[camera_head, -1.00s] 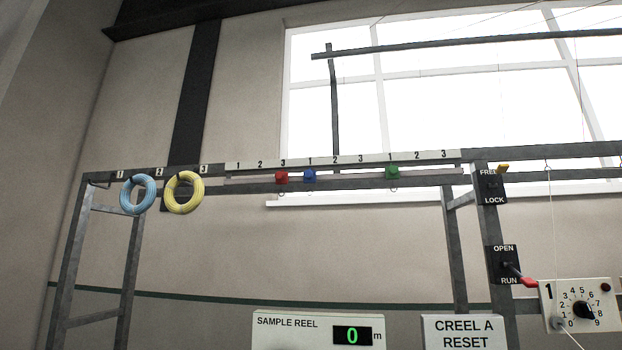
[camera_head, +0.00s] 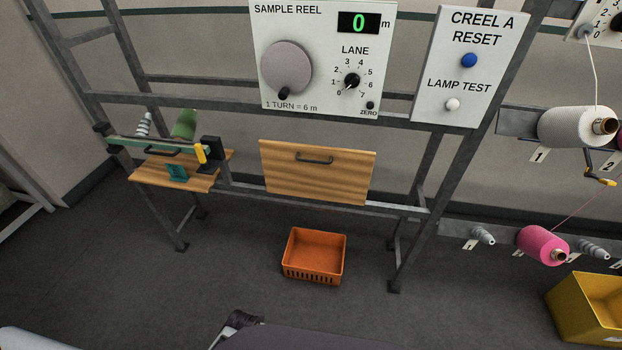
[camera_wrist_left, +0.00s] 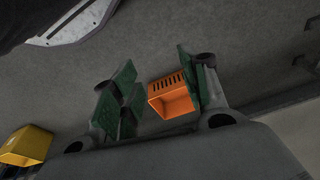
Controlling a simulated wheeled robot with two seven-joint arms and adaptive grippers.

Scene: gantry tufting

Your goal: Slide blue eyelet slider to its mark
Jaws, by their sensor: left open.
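The blue eyelet slider and its rail are out of view in both present views. My left gripper (camera_wrist_left: 156,92) shows in the left wrist view with its green-padded fingers spread apart and nothing between them touching the pads. An orange basket on the floor shows beyond the gap between the fingers. My right gripper is not in view.
The orange basket (camera_head: 314,256) stands on the floor below a wooden drawer front (camera_head: 317,172). Above are the sample reel panel (camera_head: 316,55) and reset panel (camera_head: 466,66). A wooden shelf (camera_head: 150,174) is at left. Yarn cones and a yellow bin (camera_head: 590,306) are at right.

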